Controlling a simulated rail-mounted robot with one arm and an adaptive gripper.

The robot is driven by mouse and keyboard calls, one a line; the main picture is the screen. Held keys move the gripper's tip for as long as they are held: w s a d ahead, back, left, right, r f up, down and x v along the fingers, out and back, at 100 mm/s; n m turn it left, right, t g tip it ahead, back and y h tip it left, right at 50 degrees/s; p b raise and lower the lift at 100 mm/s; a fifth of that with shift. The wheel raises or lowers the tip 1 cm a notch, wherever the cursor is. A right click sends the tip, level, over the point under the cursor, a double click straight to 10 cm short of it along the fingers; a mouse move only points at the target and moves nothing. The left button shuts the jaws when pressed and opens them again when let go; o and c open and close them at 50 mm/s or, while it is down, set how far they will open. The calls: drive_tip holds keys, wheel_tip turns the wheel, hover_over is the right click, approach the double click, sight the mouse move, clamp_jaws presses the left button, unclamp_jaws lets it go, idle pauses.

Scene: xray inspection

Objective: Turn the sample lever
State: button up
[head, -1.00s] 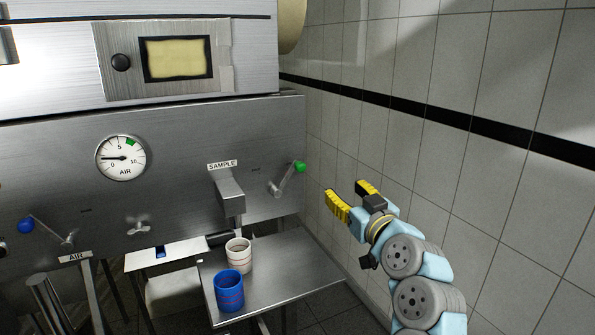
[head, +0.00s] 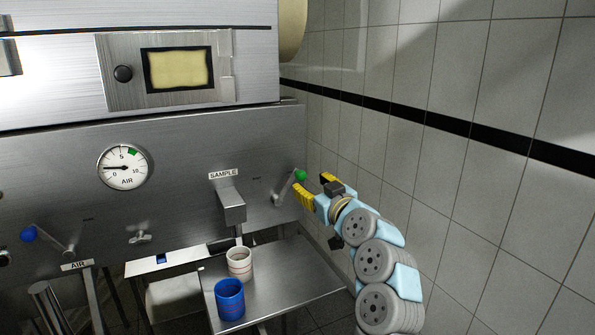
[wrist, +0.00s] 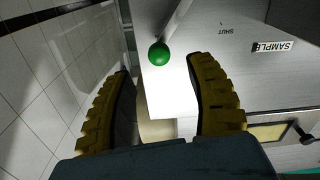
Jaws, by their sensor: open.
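The sample lever (head: 287,188) is a metal rod with a green ball knob (head: 300,175), on the right side of the steel panel. It tilts up and to the right. My gripper (head: 311,187) has yellow fingers, is open and empty, and is close to the green knob in the head view. In the wrist view the green knob (wrist: 159,54) shows ahead of the gap between the two fingers (wrist: 160,85), apart from both. The SAMPLE label (head: 226,175) is above a metal spout (head: 231,203), left of the lever.
A white cup (head: 239,264) and a blue cup (head: 230,299) stand on a steel shelf (head: 300,272) below the spout. A tiled wall (head: 450,160) is close on the right. The AIR gauge (head: 124,167) and a blue-knobbed AIR lever (head: 47,241) are on the left.

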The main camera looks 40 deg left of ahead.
sight(302, 177)
drive_tip(key=p+x, duration=0.1)
drive_tip(key=x, duration=0.4)
drive_tip(key=shift+w+a, duration=0.1)
drive_tip(key=shift+a, duration=0.2)
drive_tip(key=shift+w+a+r, duration=0.15)
drive_tip(key=shift+w+a, duration=0.1)
drive_tip(key=shift+a, duration=0.35)
drive_tip(key=shift+w+a, duration=0.35)
drive_tip(key=shift+a, duration=0.2)
clamp_jaws()
